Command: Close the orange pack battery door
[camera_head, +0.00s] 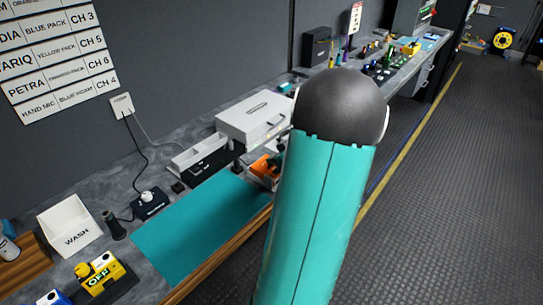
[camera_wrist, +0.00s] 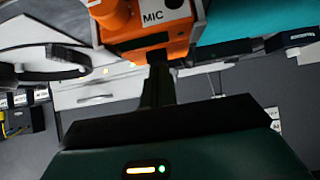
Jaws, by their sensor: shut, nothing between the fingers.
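The orange pack (camera_head: 262,166) stands at the far end of the teal mat in the head view, partly hidden by my arm. The head view mostly hides the gripper.
The teal mat (camera_head: 190,237) is otherwise clear. A white case (camera_head: 254,117) and a grey tray (camera_head: 198,155) stand behind it. A white WASH bin (camera_head: 69,226), a black box with a white knob (camera_head: 150,203) and a yellow pack (camera_head: 101,277) lie left.

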